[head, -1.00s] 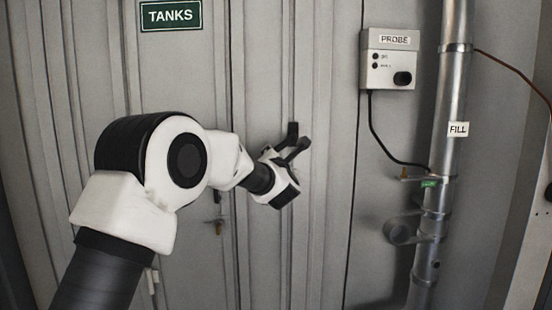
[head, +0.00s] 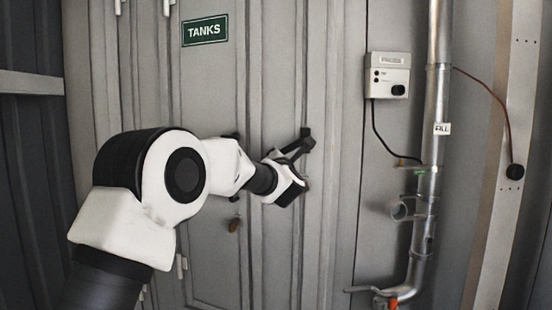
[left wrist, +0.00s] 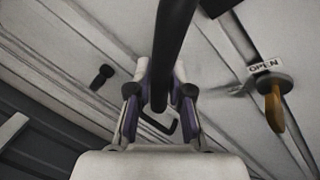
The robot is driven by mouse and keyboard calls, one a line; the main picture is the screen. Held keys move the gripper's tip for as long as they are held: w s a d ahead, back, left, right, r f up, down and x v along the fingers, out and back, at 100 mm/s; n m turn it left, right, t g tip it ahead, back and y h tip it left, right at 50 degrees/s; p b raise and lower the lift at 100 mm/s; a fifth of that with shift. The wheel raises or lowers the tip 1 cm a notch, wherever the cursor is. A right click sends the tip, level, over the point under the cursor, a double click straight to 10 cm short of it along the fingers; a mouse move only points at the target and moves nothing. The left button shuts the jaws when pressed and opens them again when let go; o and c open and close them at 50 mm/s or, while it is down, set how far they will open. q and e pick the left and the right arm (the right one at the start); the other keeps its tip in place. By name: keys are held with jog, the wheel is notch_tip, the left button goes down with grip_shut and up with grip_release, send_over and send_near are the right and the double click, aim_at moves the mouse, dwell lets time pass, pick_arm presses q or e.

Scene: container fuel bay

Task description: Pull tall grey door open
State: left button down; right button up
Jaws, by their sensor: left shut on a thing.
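The tall grey door (head: 275,90) fills the middle of the head view and carries a green TANKS sign (head: 205,31). Its dark handle (head: 305,139) is partly hidden by my left gripper (head: 294,158). In the left wrist view, the black handle bar (left wrist: 173,45) runs between the fingers of my left gripper (left wrist: 160,75), which is shut on it. From the head view I cannot clearly tell how wide any gap at the door's edge is. My right gripper is in neither view.
Right of the door are a grey probe box (head: 388,76) with a hanging cable and a metal fill pipe (head: 435,110). An orange lever (left wrist: 274,106) with an OPEN label shows in the left wrist view. A dark ribbed wall (head: 28,170) stands at the left.

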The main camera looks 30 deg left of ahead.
pick_arm(q)
jog(key=shift+w+f, duration=0.4)
jog(key=shift+w, duration=0.3)
jog(key=c, duration=1)
grip_release()
jog(key=shift+d, duration=0.1)
jog(key=shift+c, duration=0.2)
jog(key=shift+s+r, duration=0.1)
jog(key=v, duration=1.2)
